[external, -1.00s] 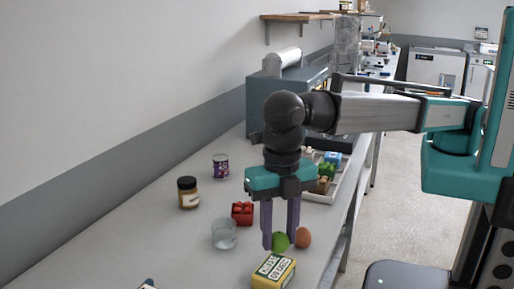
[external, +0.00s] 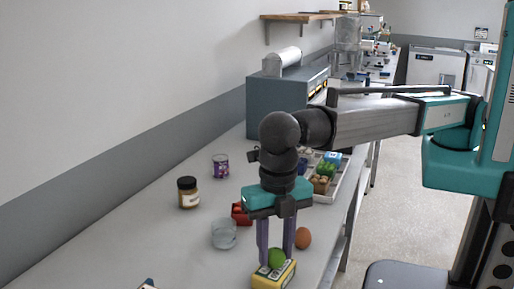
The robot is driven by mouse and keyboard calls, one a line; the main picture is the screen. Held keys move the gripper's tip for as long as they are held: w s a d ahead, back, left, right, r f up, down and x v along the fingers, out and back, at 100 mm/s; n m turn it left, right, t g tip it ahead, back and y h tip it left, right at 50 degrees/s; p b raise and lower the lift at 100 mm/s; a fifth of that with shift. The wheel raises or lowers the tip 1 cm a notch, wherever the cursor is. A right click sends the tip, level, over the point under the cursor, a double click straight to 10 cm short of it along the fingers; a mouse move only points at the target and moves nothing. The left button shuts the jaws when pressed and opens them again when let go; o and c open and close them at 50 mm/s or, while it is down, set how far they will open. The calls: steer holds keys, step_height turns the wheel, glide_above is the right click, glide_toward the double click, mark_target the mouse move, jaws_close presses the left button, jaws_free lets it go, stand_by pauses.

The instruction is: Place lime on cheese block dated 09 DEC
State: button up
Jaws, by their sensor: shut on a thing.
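The green lime (external: 277,258) is between the fingers of my gripper (external: 275,258), which is shut on it. The lime appears at the far edge of the top of a yellow block with a white, dark-lettered label (external: 274,275), which looks like the cheese block. I cannot tell whether the lime touches the block or hangs just above it. The date on the label is too small to read. The block's lower part is cut off by the picture's bottom edge.
A brown egg (external: 303,238) sits just right of my gripper. A clear glass (external: 224,233), a red brick (external: 239,213), a jar (external: 188,192) and a purple can (external: 221,166) stand to the left. The counter's left front is mostly clear.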

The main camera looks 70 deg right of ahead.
mark_target(276, 249)
steer(key=shift+f, duration=0.15)
steer(key=o, duration=1)
steer(key=shift+o, duration=0.2)
step_height(276, 249, up, 12)
steer(key=b, duration=0.2)
steer(key=shift+r+b, duration=0.2)
steer(key=shift+b, duration=0.15)
steer(key=shift+f, duration=0.15)
steer(key=shift+f+p, duration=1.3)
steer(key=shift+f, duration=4.25)
steer(key=shift+r, duration=0.15)
